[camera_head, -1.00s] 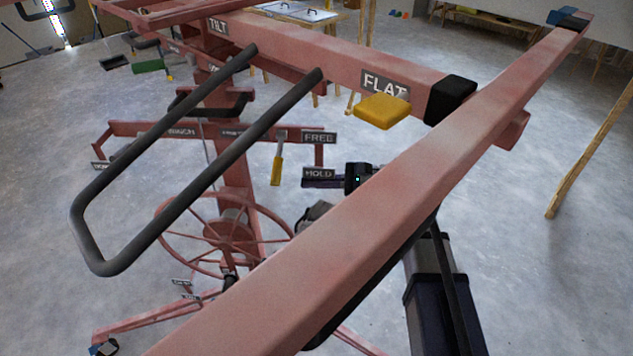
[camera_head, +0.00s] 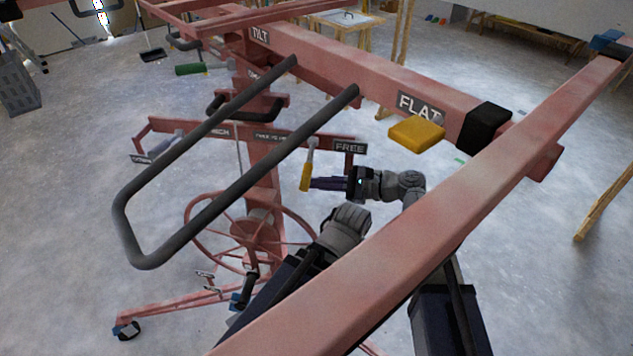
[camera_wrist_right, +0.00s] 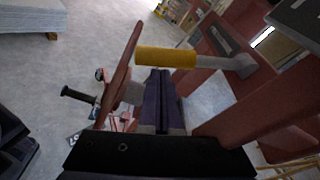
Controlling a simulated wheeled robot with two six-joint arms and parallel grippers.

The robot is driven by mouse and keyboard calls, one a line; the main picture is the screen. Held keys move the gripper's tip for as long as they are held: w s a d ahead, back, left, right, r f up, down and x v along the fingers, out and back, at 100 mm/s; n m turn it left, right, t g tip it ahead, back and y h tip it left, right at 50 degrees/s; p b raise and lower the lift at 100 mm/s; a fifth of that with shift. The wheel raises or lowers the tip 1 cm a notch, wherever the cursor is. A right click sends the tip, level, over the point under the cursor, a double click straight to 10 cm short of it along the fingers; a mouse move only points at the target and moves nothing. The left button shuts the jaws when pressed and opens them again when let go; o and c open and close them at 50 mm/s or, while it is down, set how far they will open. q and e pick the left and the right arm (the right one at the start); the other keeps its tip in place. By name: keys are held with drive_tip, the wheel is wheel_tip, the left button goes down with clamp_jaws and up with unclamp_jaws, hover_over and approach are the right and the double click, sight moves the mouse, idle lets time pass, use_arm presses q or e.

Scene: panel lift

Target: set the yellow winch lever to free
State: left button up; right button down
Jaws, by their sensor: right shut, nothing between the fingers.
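The winch lever has a yellow grip (camera_head: 305,177) on a grey shank and hangs down from the red crossbar, left of the FREE sign (camera_head: 349,147). My right gripper (camera_head: 312,183) is shut and empty, with its fingertips at the lever's grip from the right. In the right wrist view the yellow grip (camera_wrist_right: 166,56) lies across just beyond the tips of my closed dark fingers (camera_wrist_right: 160,75). I cannot tell whether they touch. The HOLD sign does not show in the head view; my right gripper is around that place. My left gripper is not in view.
A red beam (camera_head: 430,200) of the lift crosses the near right, in front of my arm. A dark handle loop (camera_head: 150,262) reaches toward the left front. The red handwheel (camera_head: 250,232) stands below the lever. A yellow block (camera_head: 416,133) sits by the FLAT sign (camera_head: 420,105).

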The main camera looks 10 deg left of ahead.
drive_tip(key=shift+r, duration=0.1)
drive_tip(key=shift+s+r+m+p, duration=0.2)
drive_tip(key=shift+m+p, duration=0.1)
drive_tip(key=shift+p, duration=0.1)
drive_tip(key=shift+s+r, duration=0.1)
drive_tip(key=shift+r, duration=0.1)
wheel_tip(320, 180, up, 8)
drive_tip(key=s+m+g+p, duration=0.1)
drive_tip(key=m+g+p, duration=0.1)
drive_tip(key=m+p, duration=0.4)
drive_tip(key=shift+f+g+p, duration=0.15)
drive_tip(key=shift+g+p, duration=0.15)
drive_tip(key=shift+p, duration=0.75)
